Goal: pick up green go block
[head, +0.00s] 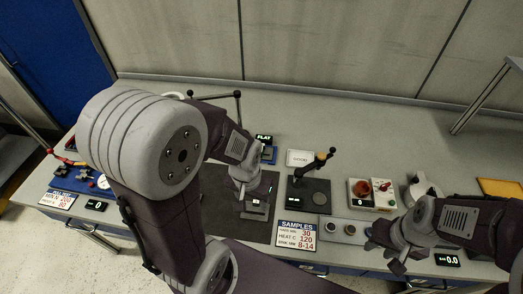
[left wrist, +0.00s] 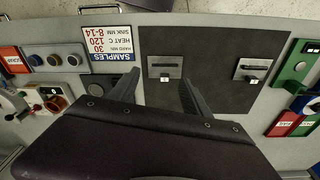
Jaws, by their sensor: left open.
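In the left wrist view a small green block (left wrist: 305,126) lies beside a red block (left wrist: 283,123) at the right edge; their lettering is too small to read. A larger green piece (left wrist: 296,64) with a dark display sits above them. I cannot tell for sure which is the go block. My left gripper (left wrist: 157,88) is open and empty, its two fingers apart over the dark mat (left wrist: 205,45), left of the green pieces. It also shows in the head view (head: 250,182), above the mat. My right gripper (head: 387,252) is near the bench's front edge; its jaws are unclear.
Two grey slotted plates (left wrist: 164,67) (left wrist: 249,70) lie on the mat. A SAMPLES sign (head: 297,235), a black lever fixture (head: 309,190), a white box with a red cup (head: 361,188) and a white GOOD card (head: 303,158) stand nearby.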

